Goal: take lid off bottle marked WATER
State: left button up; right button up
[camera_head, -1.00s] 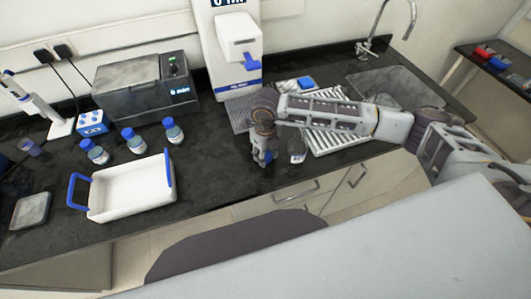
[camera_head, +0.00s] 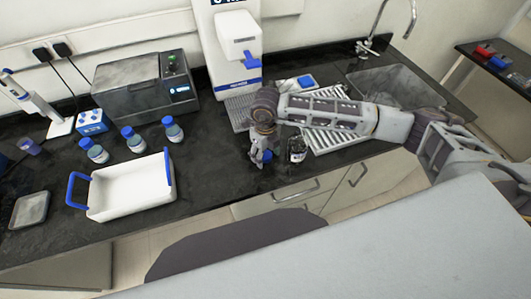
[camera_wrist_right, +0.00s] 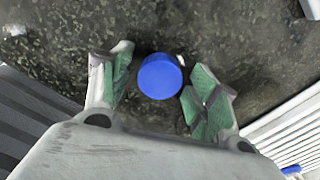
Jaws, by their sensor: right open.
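My right gripper (camera_head: 262,155) is low over the dark counter, pointing down, its fingers spread. A round blue lid (camera_wrist_right: 160,76) sits between the green finger pads in the right wrist view, with visible gaps on both sides. The lid also shows at the fingertips in the head view (camera_head: 267,155); it appears to be on the counter. A small dark bottle (camera_head: 298,150) with a pale label stands just right of the gripper, with no blue lid visible on it. Its label is too small to read. My left gripper is out of view.
Several blue-capped bottles (camera_head: 133,140) stand left, behind a white tray (camera_head: 130,208) with blue handles. A ribbed drainer (camera_head: 335,138) lies close right, beside the sink (camera_head: 400,88). A dispenser (camera_head: 238,50) stands behind the gripper. Counter between tray and gripper is clear.

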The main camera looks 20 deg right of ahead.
aim_at(265, 154)
jog(key=shift+r, duration=0.15)
notch_tip(265, 154, up, 12)
jog(key=b, duration=0.2)
dwell(0.5)
dwell(0.7)
